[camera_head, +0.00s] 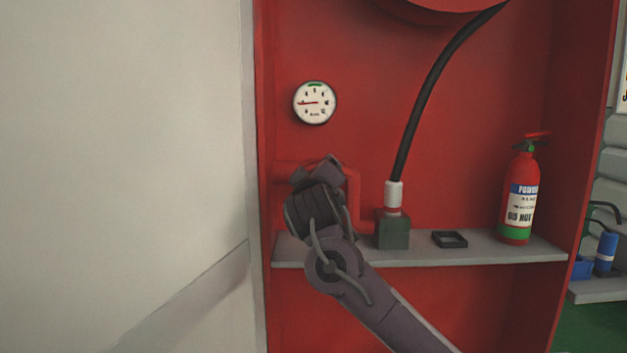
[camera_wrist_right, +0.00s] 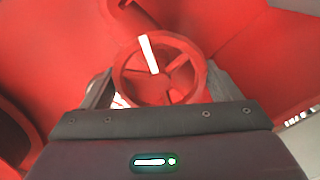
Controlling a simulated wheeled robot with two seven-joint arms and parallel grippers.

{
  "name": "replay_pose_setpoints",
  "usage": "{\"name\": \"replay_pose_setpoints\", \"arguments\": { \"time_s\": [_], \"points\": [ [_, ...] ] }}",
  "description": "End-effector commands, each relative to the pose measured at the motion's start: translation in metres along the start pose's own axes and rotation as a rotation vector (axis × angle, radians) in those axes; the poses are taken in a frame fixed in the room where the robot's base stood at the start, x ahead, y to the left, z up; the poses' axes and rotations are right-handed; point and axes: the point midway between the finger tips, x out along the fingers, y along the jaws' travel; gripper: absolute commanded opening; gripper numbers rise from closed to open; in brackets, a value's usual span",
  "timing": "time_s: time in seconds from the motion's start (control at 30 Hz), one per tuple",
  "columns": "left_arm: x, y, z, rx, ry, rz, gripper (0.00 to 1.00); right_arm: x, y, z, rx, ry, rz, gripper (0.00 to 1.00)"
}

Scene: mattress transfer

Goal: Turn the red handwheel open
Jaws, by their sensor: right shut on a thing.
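The red handwheel (camera_wrist_right: 165,38) shows in the right wrist view, a round rim with spokes and a white mark at its upper left. My right gripper (camera_wrist_right: 158,88) has one finger on each side of the wheel and is shut on its rim. In the head view my right gripper (camera_head: 318,172) is at the red pipe (camera_head: 353,195) inside the cabinet, and it hides the wheel there. My left gripper is in neither view.
A round gauge (camera_head: 315,103) is above my gripper, its needle pointing left. A black hose (camera_head: 428,95) runs down to a dark green block (camera_head: 392,232) on the grey shelf (camera_head: 470,256). A black square frame (camera_head: 449,239) and a fire extinguisher (camera_head: 519,195) stand further right.

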Motion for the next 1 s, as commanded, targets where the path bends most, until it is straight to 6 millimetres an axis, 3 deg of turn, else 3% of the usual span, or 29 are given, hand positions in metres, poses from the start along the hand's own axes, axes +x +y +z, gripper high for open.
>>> {"name": "replay_pose_setpoints", "arguments": {
  "time_s": [0.13, 0.17, 0.27, 0.57, 1.0],
  "points": [
    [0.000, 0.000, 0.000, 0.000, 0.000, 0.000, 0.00, 0.000, -0.001, 0.001, 0.005, -0.003, -0.002, 0.61],
    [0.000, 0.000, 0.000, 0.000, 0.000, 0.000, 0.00, 0.000, -0.001, 0.001, 0.005, -0.002, -0.002, 0.88],
    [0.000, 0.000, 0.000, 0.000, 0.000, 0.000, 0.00, 0.000, -0.001, 0.001, 0.004, -0.002, -0.001, 1.00],
    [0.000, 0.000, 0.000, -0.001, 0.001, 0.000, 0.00, -0.004, 0.000, 0.000, 0.001, 0.001, 0.001, 1.00],
    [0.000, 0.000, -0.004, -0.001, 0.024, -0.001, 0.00, -0.068, 0.000, 0.000, 0.000, 0.001, 0.001, 1.00]
  ]
}}
